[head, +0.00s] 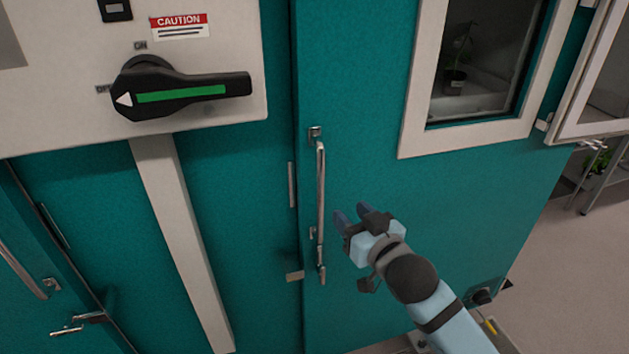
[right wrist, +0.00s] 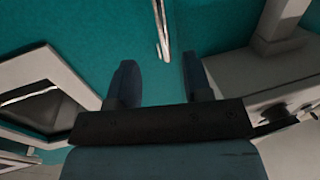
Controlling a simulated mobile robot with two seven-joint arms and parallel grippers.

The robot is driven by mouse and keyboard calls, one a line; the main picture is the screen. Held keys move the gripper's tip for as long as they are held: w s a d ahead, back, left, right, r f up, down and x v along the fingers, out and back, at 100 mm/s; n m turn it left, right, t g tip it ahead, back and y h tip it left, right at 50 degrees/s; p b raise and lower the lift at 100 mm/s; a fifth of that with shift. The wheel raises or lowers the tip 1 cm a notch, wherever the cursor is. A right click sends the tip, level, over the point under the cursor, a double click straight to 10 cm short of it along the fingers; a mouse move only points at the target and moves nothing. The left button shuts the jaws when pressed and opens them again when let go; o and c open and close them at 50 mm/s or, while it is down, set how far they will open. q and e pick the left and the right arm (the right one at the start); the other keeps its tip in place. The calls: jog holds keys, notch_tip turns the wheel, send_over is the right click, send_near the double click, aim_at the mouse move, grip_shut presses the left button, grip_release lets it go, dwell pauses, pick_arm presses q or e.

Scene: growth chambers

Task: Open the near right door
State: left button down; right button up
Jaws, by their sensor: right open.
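The near right door (head: 360,75) is a teal panel with a framed window, and it looks shut. Its long metal handle (head: 320,200) stands upright near the door's left edge. My right gripper (head: 355,213) is open and empty, just right of the handle's lower half in the head view. In the right wrist view the handle (right wrist: 161,28) shows beyond the two fingers (right wrist: 155,85), in line with the gap between them. The fingers look apart from it. My left gripper is in neither view.
A grey panel with a black rotary switch (head: 180,90) and a caution label (head: 180,26) is at the upper left. Another teal door (head: 45,285) with a handle is at the lower left. A pale-framed window panel (head: 595,75) projects at the right. Open floor (head: 570,270) lies at the lower right.

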aim_at(323, 185)
jog(key=p+x, duration=0.1)
jog(key=x, duration=1.1)
jog(key=shift+w+a, duration=0.15)
jog(key=shift+a, duration=0.05)
grip_shut()
